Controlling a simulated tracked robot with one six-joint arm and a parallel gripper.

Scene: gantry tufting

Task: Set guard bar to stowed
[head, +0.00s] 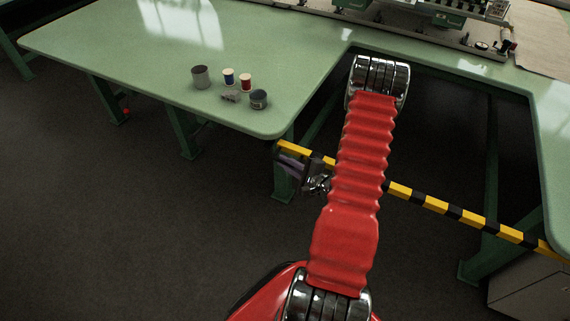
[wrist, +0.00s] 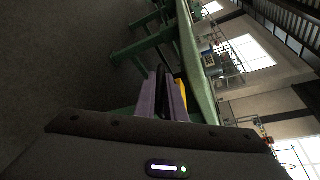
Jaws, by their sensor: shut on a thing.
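The guard bar (head: 440,206), striped yellow and black, runs across the gap in the green table, sloping down to the right in the head view. Its left end is at the table corner; its right end is by the table's right part. My gripper (head: 292,161) is at the bar's left end, shut on it, partly hidden by the bar. In the wrist view my gripper's purple fingers (wrist: 164,99) point away from the camera, with a dark and yellow strip of the bar (wrist: 175,84) between them. My red arm hides a middle part of the bar in the head view.
On the green table (head: 130,55) stand a grey can (head: 200,77), blue and red spools and a dark jar (head: 258,99). Machinery stands at the back right. Green legs support the table. The dark floor (head: 110,210) is open at the left.

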